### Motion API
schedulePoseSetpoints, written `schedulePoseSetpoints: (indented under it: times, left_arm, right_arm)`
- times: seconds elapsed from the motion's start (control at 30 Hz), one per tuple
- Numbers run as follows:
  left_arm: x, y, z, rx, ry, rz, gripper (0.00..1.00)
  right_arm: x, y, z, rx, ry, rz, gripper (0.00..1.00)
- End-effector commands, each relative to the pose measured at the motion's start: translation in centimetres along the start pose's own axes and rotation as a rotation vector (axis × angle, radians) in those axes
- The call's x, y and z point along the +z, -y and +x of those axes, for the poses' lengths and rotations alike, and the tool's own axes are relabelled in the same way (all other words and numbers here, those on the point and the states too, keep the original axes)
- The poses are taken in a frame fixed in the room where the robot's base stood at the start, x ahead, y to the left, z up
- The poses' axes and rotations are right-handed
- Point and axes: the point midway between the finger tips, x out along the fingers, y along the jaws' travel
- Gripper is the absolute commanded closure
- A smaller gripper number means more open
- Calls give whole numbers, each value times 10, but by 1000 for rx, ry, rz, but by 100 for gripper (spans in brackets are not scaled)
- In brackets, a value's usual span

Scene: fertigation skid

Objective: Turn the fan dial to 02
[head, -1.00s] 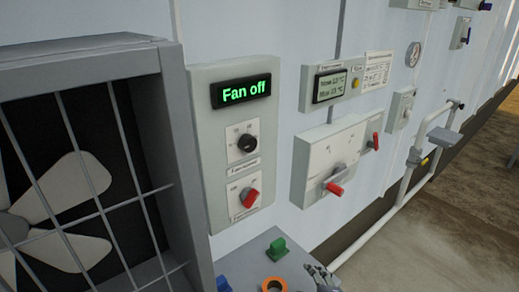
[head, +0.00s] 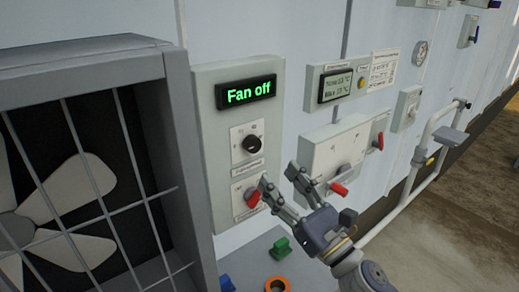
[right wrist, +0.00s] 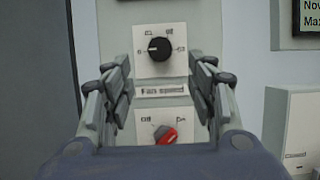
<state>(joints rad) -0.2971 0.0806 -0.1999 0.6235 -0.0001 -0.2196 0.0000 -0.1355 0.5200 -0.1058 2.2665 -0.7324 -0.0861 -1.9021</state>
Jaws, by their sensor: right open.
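The fan panel (head: 207,115) is on the wall right of the caged fan. Its display (head: 247,91) reads "Fan off" in green. Below it is the black fan dial (head: 251,143), also in the right wrist view (right wrist: 159,49), where its white mark points left. Under it is a red switch knob (head: 252,197), also in the right wrist view (right wrist: 165,135). My right gripper (head: 279,179) is open and empty in front of the panel's lower right. In the wrist view its fingers (right wrist: 159,80) stand either side of the dial column, apart from the dial. My left gripper is not in view.
The caged fan (head: 165,100) stands out from the wall at left. A grey box with a red-handled switch (head: 338,188) is right of the panel. Below are a green knob (head: 281,249) and an orange ring (head: 277,284). White pipework (head: 405,195) runs at right.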

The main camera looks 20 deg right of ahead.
Motion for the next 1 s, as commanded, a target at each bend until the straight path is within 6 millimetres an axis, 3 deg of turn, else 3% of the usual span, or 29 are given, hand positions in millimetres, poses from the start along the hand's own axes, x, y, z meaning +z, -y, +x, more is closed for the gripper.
schedulePoseSetpoints:
  times: [0.3, 0.5, 0.93, 1.0]
  left_arm:
    - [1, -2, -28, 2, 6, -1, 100]
    - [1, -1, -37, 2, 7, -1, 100]
    - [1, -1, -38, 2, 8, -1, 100]
    - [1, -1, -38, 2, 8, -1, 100]
  right_arm:
    - [4, 1, 56, -3, 1, 3, 48]
    - [2, 0, 79, -2, 0, 5, 48]
    - [0, 0, 87, -2, -1, 4, 48]
    - [0, 0, 87, -2, -1, 4, 62]
